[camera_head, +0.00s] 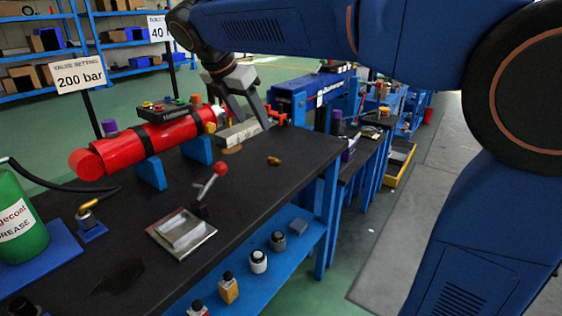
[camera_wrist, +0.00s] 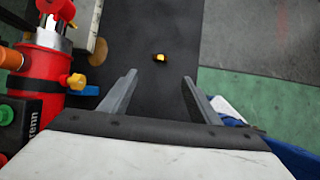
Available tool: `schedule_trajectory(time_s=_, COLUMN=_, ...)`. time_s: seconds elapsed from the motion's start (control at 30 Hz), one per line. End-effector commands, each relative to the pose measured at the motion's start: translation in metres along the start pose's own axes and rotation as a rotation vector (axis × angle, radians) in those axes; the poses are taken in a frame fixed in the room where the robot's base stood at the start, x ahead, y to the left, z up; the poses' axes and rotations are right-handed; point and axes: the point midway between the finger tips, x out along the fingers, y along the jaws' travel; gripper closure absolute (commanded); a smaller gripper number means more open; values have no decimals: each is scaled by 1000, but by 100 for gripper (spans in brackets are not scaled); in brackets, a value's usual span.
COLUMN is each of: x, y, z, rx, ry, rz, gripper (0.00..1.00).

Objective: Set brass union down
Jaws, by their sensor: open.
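The brass union (camera_head: 273,160) is a small brass-coloured piece lying on the black bench top (camera_head: 255,190) near its right edge. In the wrist view it shows as a small yellow and dark piece (camera_wrist: 160,58) on the black surface, beyond the fingertips and roughly centred between them. My gripper (camera_head: 254,124) is open above the far part of the bench, its fingers pointing down. In the wrist view the two grey fingers (camera_wrist: 159,80) stand apart with nothing between them. The union is apart from both fingers.
A red cylinder (camera_head: 170,138) on blue supports lies left of my gripper. A pale grey block (camera_head: 239,133) is close by the fingers. A red-knobbed lever (camera_head: 220,169) and a metal plate (camera_head: 181,234) stand nearer. The bench around the union is clear; its edge is close on the right.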

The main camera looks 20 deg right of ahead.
Motion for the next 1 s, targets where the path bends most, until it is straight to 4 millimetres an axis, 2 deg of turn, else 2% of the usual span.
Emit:
schedule_trajectory(time_s=0.6, x=101, y=-1, z=0, rx=0, ry=0, rz=-3, gripper=44)
schedule_trajectory(time_s=1.0, x=133, y=-1, z=0, rx=0, ry=1, rz=-3, gripper=44)
